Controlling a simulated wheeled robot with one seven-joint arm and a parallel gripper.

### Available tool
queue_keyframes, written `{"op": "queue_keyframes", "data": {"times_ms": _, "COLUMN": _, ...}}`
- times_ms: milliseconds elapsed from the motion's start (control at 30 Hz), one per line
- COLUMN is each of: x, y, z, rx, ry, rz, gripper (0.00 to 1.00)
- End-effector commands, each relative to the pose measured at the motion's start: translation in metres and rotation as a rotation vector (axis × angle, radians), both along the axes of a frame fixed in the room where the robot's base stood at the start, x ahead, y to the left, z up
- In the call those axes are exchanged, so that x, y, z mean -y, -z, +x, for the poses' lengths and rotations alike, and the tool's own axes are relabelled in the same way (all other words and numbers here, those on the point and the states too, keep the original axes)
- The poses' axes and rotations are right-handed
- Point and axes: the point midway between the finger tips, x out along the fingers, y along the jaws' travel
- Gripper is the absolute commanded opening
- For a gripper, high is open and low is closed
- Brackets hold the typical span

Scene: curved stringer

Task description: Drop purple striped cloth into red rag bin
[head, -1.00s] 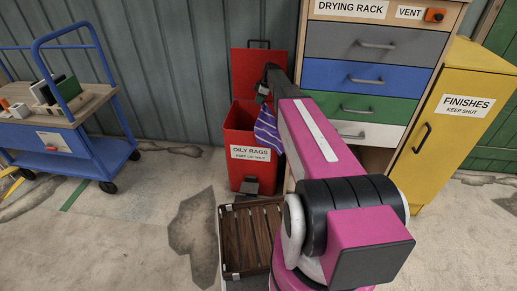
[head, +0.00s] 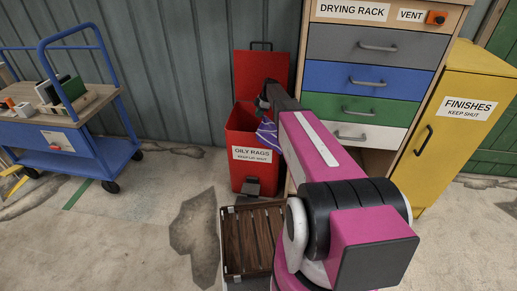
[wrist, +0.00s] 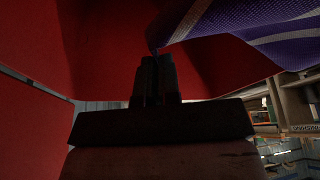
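The purple striped cloth (head: 267,134) shows beside my pink arm at the right side of the bin's opening, partly hidden by the arm. The red rag bin (head: 240,150), labelled "OILY RAGS", has its lid (head: 262,72) raised at the back. My gripper (head: 262,101) is over the bin's mouth. In the wrist view, the fingers (wrist: 155,72) are close together, with a pinched corner of the cloth (wrist: 265,28) at their tips. The cloth spreads to the upper right, and red bin walls surround the fingers. The bin's floor is hidden in the head view.
A drying rack with drawers (head: 367,77) and a yellow finishes cabinet (head: 445,130) stand to the right. A slatted wooden crate (head: 250,240) is on the floor in front of the bin. A blue cart (head: 62,135) stands at the left.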

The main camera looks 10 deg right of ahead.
Motion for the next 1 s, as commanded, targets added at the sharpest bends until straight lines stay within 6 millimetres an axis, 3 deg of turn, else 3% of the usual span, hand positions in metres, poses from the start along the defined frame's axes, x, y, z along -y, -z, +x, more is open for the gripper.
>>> {"op": "queue_keyframes", "data": {"times_ms": 333, "x": 0.0000, "y": 0.0059, "z": 0.0001, "rx": 0.001, "ry": 0.000, "rz": 0.000, "gripper": 0.00}}
{"op": "queue_keyframes", "data": {"times_ms": 433, "x": 0.0000, "y": 0.0058, "z": 0.0001, "rx": 0.001, "ry": 0.000, "rz": 0.000, "gripper": 0.33}}
{"op": "queue_keyframes", "data": {"times_ms": 633, "x": 0.0001, "y": 0.0058, "z": 0.0000, "rx": 0.001, "ry": 0.001, "rz": 0.000, "gripper": 0.34}}
{"op": "queue_keyframes", "data": {"times_ms": 667, "x": 0.0001, "y": 0.0058, "z": 0.0000, "rx": 0.001, "ry": 0.001, "rz": 0.000, "gripper": 0.40}}
{"op": "queue_keyframes", "data": {"times_ms": 733, "x": 0.0000, "y": 0.0058, "z": 0.0000, "rx": 0.001, "ry": 0.001, "rz": 0.000, "gripper": 0.63}}
{"op": "queue_keyframes", "data": {"times_ms": 933, "x": 0.0000, "y": 0.0058, "z": 0.0001, "rx": 0.001, "ry": 0.001, "rz": 0.000, "gripper": 0.65}}
{"op": "queue_keyframes", "data": {"times_ms": 967, "x": 0.0001, "y": 0.0058, "z": 0.0001, "rx": 0.001, "ry": 0.001, "rz": 0.000, "gripper": 0.69}}
{"op": "queue_keyframes", "data": {"times_ms": 1000, "x": 0.0001, "y": 0.0058, "z": 0.0001, "rx": 0.001, "ry": 0.001, "rz": 0.000, "gripper": 0.82}}
